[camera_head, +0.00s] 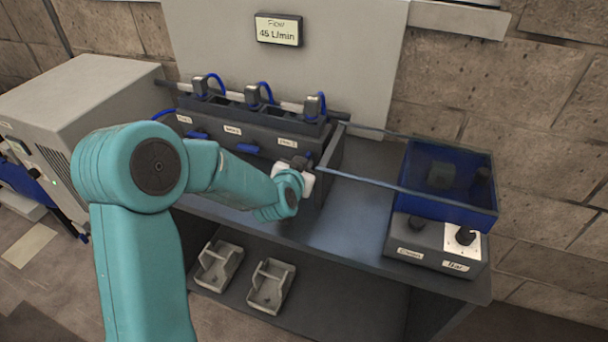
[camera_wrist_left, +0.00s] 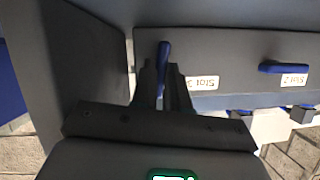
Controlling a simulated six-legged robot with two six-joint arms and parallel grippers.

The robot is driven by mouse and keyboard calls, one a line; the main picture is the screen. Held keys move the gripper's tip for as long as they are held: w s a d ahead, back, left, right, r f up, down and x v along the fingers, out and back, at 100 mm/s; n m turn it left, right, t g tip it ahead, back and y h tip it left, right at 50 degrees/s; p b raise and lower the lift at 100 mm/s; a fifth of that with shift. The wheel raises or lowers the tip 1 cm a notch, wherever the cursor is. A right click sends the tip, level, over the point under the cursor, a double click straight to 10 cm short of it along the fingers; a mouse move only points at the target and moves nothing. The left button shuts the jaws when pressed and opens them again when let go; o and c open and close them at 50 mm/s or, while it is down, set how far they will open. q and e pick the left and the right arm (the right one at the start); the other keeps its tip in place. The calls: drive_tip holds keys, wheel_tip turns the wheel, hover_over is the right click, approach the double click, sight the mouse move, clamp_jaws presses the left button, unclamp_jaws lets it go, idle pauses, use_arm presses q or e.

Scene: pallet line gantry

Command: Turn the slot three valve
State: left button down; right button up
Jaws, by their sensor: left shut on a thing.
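The slot three valve is a blue lever on the dark front of the manifold box (camera_head: 218,138), at its right end. In the left wrist view the lever (camera_wrist_left: 163,62) stands upright between my fingers, beside the slot 3 label (camera_wrist_left: 202,82). The slot 2 lever (camera_wrist_left: 284,68) lies crosswise to it; it also shows in the head view (camera_head: 248,149). My left gripper (camera_wrist_left: 165,90) is shut on the slot three lever. In the head view the left gripper (camera_head: 300,164) partly hides that lever. My right gripper is in neither view.
Blue hoses and dark fittings (camera_head: 253,96) top the manifold. A sign (camera_head: 279,30) reads Flow 45 L/min. Two grey trays (camera_head: 270,287) sit on the lower shelf. The bench middle is clear.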

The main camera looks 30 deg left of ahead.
use_arm(q)
drive_tip(key=shift+w+a+r+n+h+b, duration=0.15)
drive_tip(key=shift+n+h+b, duration=0.4)
drive_tip(key=shift+b, duration=0.55)
drive_tip(key=shift+n, duration=0.25)
drive_tip(key=shift+r, duration=0.1)
drive_tip(key=c, duration=1.4)
unclamp_jaws()
drive_tip(key=shift+o, duration=1.4)
